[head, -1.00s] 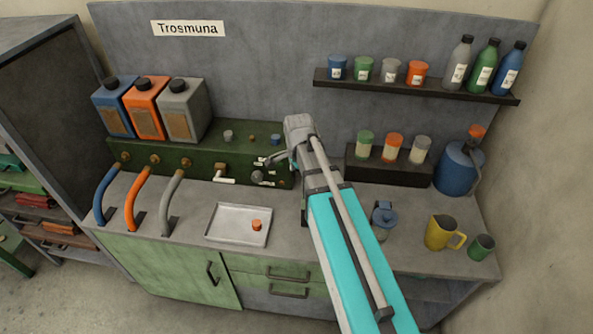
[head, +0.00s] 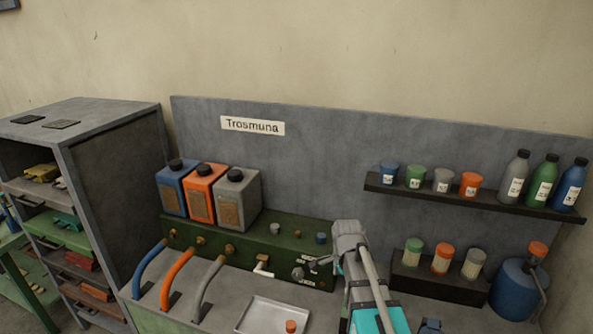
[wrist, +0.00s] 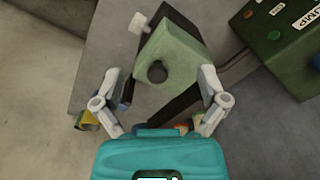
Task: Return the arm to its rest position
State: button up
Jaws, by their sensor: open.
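My gripper (head: 316,264) is at the right end of the dark green panel box (head: 215,240) on the bench in the head view, partly hidden by my wrist and small in that view. In the wrist view my gripper (wrist: 160,86) has its two grey fingers spread wide apart with nothing held between them. A pale green block with a black round knob (wrist: 157,71) shows beyond the fingertips, apart from them. My arm reaches in from the bottom of the head view, its teal link partly cut off by the frame edge.
A metal tray (head: 255,318) holds a small orange cap (head: 291,326). Blue, orange and grey canisters (head: 201,194) stand behind curved hoses. A wall shelf (head: 470,197) carries cups and bottles. A blue tank (head: 515,290) stands at right, an open drawer cabinet (head: 105,170) at left.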

jog(key=s+a+f+n+b, duration=0.1)
jog(key=s+f+n+b, duration=0.6)
jog(key=n, duration=0.8)
jog(key=shift+s+a+f+b, duration=0.3)
jog(key=shift+s+f+b, duration=0.15)
jog(key=shift+s, duration=1.4)
